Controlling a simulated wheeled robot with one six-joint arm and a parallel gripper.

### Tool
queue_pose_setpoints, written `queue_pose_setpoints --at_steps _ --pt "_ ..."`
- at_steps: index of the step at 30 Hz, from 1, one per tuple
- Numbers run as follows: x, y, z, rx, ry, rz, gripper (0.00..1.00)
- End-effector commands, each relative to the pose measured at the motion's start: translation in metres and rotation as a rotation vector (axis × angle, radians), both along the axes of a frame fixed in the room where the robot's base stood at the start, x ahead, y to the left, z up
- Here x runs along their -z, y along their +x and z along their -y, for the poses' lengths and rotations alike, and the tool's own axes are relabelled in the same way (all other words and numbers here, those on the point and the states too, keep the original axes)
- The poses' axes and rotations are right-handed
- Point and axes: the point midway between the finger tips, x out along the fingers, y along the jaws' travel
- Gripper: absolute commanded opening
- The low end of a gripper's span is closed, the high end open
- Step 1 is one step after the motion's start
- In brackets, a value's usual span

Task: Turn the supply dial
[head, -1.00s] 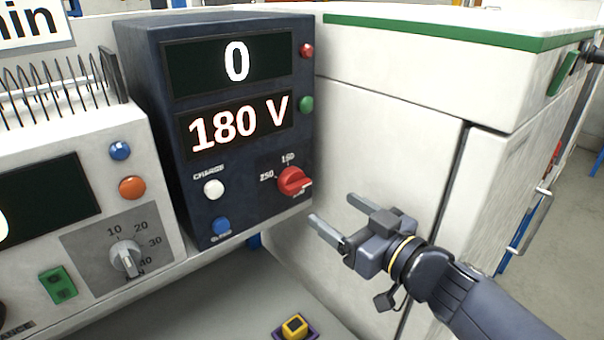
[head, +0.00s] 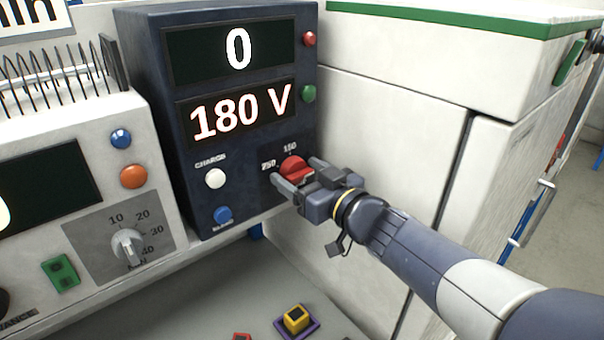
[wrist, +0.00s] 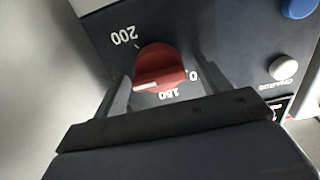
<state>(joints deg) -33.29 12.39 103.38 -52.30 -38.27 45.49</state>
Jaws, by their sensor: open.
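The supply dial is a red knob (head: 293,167) low on the right of the dark blue supply unit (head: 150,120). Its upper part shows in the head view; my gripper hides the rest. My gripper (head: 294,174) is at the dial, its jaws open with one finger on each side of the knob. In the wrist view the red knob (wrist: 160,68) sits between the two fingers (wrist: 163,90), with the marks 200 and 150 near it. Whether the fingers touch the knob cannot be told. The unit's displays read 0 and 180 V.
A white button (head: 215,179) and a blue button (head: 222,215) lie left of the dial. A white instrument with a grey knob (head: 127,246) stands further left. A white cabinet (head: 400,110) is on the right. A yellow button (head: 296,319) stands below.

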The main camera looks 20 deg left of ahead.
Motion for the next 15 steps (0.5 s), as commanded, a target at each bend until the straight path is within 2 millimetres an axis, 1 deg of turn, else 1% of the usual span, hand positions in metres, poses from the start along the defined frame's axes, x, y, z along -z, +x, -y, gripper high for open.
queue_pose_setpoints --at_steps 5,15 --pt "-0.0001 0.0000 0.0002 0.000 0.000 0.000 0.71" --pt "-0.0001 -0.0001 0.0004 0.000 0.000 0.000 0.43"
